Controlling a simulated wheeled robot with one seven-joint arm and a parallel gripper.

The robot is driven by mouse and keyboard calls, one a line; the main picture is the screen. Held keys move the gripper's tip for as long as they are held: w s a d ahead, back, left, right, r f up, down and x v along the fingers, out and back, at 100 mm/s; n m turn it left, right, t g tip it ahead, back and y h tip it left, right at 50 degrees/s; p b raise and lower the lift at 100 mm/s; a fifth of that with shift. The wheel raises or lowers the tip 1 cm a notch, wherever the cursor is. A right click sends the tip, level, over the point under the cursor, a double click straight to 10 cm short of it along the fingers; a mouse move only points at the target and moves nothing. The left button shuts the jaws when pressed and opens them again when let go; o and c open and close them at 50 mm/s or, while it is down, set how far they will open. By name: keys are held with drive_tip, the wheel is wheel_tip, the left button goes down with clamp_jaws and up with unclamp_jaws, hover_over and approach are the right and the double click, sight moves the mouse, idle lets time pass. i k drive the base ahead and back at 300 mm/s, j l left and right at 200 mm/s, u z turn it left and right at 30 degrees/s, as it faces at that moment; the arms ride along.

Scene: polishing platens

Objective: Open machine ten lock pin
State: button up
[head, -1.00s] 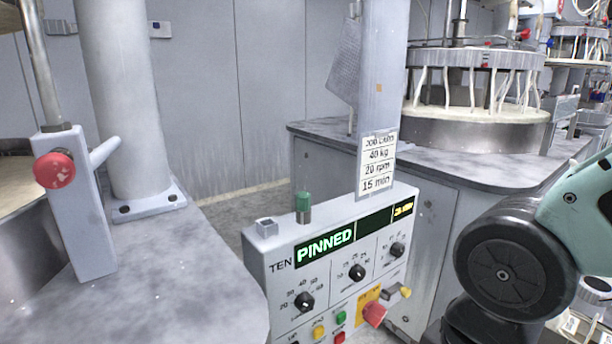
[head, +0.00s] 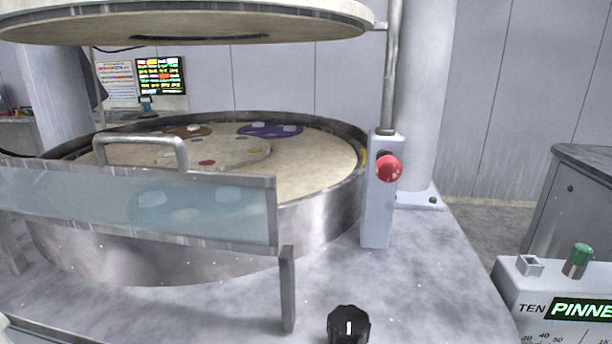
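A red round knob (head: 389,168), which looks like the lock pin's knob, sits on an upright grey block (head: 377,215) at the right rim of the machine. A metal rod rises from the block toward the raised upper plate (head: 200,22). The control box (head: 530,290) at the lower right is labelled TEN, and its green display (head: 582,309) reads "PINNE", cut off by the picture edge. My gripper is not in view.
The round platen (head: 315,160) holds coloured discs. A clear guard (head: 120,205) with a metal handle (head: 140,138) stands before it. A black knob (head: 348,325) is at the front edge. Bare grey deck (head: 430,270) lies right of the block.

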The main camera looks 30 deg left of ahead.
sight(388, 168)
drive_tip(key=u, duration=0.85)
